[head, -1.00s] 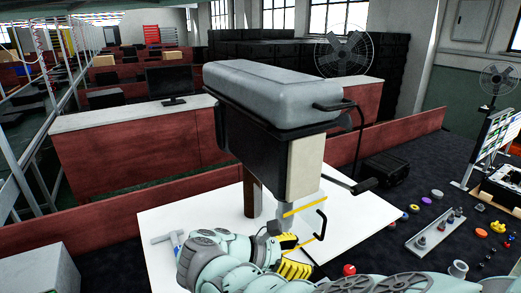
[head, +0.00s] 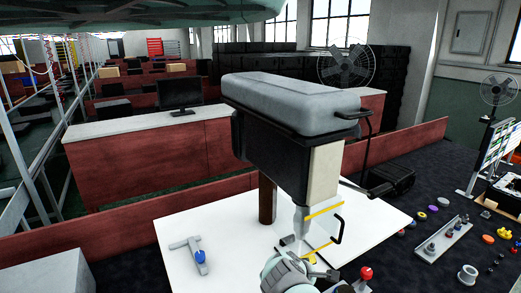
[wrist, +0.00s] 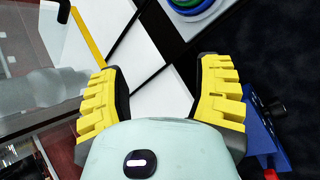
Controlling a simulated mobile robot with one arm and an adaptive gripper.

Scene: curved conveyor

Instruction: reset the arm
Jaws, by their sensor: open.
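My gripper (wrist: 158,68) shows in the wrist view with its two yellow ribbed fingers spread wide apart. Nothing is between the fingers; pale surfaces and dark gaps show beyond them. In the head view my pale green arm (head: 287,274) reaches in at the bottom centre. Its end is near the grey machine (head: 290,103), under the yellow-edged guard (head: 324,209). The fingers are hard to make out there.
The machine stands on a white tabletop (head: 185,221). A grey fixture with a blue knob (head: 200,257) lies on its left. A red ball knob (head: 366,273) stands close to my arm's right. Small coloured parts lie on the dark surface (head: 405,263) at the right.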

